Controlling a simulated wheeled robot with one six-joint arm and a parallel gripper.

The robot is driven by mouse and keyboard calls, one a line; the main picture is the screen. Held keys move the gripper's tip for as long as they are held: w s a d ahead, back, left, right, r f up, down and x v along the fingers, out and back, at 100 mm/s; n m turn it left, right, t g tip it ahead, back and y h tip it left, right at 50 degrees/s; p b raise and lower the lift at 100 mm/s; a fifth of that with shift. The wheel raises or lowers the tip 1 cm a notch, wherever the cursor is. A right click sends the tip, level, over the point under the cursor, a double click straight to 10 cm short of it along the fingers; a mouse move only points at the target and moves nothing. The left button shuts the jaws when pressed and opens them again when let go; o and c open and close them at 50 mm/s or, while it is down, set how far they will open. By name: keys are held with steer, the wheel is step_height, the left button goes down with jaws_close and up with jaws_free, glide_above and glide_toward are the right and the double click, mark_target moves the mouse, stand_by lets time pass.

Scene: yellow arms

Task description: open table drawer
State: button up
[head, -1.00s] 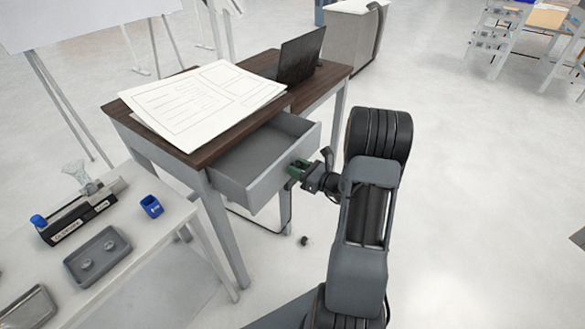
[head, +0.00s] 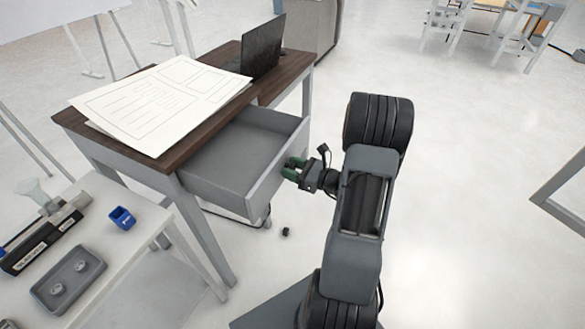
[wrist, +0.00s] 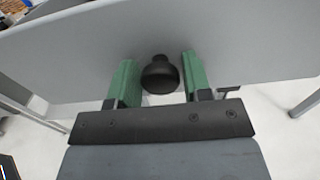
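The grey table drawer (head: 225,165) is pulled well out from under the dark brown table top (head: 190,120), and its empty inside shows. In the wrist view, the light grey drawer front (wrist: 250,50) has a round black knob (wrist: 160,76). My gripper (head: 291,168) is at the drawer front. Its two green fingers are spread on either side of the knob, with a visible gap on each side, so it is open around the knob and not clamped. The knob is hidden in the head view.
Papers (head: 160,100) and a dark laptop (head: 262,45) lie on the table. A low white bench (head: 125,255) at lower left holds a blue cup (head: 122,218) and a grey tray (head: 68,280). The floor to the right is mostly clear.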

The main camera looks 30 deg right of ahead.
steer(key=shift+o, duration=1.3)
steer(key=b+v, duration=0.1)
steer(key=v, duration=1.2)
steer(key=shift+s+d, duration=0.25)
steer(key=shift+s, duration=0.1)
steer(key=shift+f, duration=0.1)
